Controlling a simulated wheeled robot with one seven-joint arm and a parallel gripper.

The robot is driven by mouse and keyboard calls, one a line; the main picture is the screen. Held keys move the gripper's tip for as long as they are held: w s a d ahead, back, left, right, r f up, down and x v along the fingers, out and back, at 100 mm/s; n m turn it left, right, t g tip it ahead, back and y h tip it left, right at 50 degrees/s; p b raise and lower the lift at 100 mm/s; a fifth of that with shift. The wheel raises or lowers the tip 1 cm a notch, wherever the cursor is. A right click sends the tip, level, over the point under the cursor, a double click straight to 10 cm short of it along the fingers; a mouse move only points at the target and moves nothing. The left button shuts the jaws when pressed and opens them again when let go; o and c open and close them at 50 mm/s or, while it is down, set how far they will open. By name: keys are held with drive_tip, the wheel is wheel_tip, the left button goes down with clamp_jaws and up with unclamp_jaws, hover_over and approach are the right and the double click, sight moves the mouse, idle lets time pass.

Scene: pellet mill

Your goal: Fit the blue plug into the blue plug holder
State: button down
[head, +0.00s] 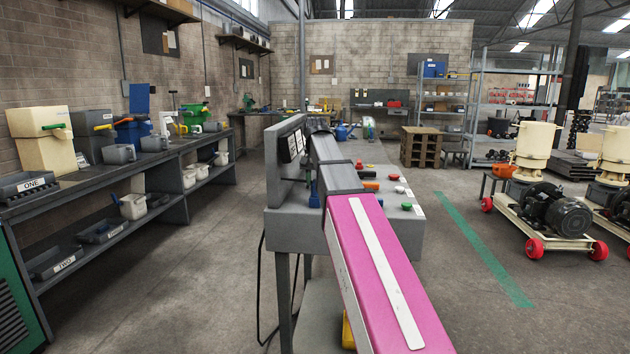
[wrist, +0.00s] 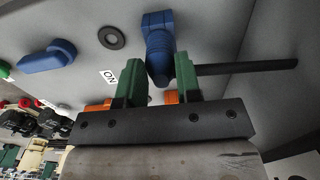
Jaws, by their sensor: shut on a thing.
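A blue plug (wrist: 160,52) with a ribbed body sits between the two green fingers of my gripper (wrist: 160,78) in the wrist view. My gripper is shut on it. The plug's far end points to the grey console face, and a squarer blue part shows at its top; I cannot tell whether that part belongs to the plug or to the blue plug holder. I cannot make out a separate holder for certain. In the head view my pink and grey arm covers the gripper, and a small blue thing (head: 314,196) stands just left of it on the console.
The grey console (head: 290,220) carries red, green and orange controls right of my arm. A workbench (head: 100,170) stands left.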

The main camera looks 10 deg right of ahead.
drive_tip(key=shift+c, duration=1.2)
unclamp_jaws()
drive_tip(key=shift+r, duration=0.1)
drive_tip(key=shift+r, duration=3.45)
